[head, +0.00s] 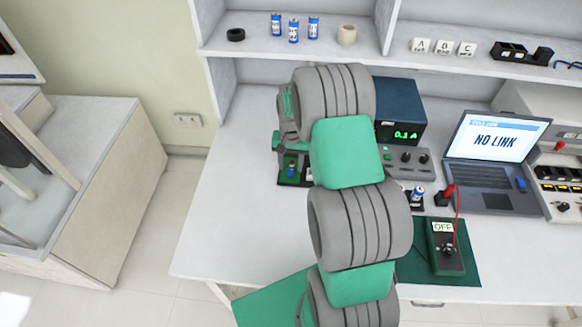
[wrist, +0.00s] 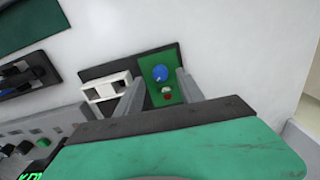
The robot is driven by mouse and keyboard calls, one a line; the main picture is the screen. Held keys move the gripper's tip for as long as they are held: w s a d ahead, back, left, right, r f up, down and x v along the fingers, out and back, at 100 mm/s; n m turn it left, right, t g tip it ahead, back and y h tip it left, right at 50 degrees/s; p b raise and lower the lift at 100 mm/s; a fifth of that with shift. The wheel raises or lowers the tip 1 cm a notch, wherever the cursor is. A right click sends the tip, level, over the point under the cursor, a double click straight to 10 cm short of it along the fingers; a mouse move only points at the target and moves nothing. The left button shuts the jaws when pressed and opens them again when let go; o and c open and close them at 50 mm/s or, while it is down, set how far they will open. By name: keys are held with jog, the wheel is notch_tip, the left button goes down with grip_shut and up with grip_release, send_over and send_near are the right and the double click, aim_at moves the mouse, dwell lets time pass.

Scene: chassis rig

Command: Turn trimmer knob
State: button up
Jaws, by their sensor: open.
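The trimmer knob looks to be the round blue part (wrist: 160,73) on a small green board (wrist: 175,94) in the wrist view. A small red and white part sits just below it. The board lies on a dark base (wrist: 125,68) beside a white block with openings. In the head view the board (head: 292,168) is small, left of my arm and partly hidden. My gripper (wrist: 160,80) is open and empty, with one grey finger on each side of the board in the picture. I cannot tell how high the fingertips are above it.
A power supply (head: 400,110) reading 0.1 A and a grey knob panel (head: 408,160) stand right of the board. A laptop (head: 490,150) shows NO LINK. A box marked OFF (head: 445,250) sits on a green mat. The table's left part (head: 225,210) is clear.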

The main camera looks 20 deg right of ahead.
aim_at(290, 173)
jog(key=shift+f, duration=1.45)
jog(key=shift+c, duration=0.5)
grip_shut()
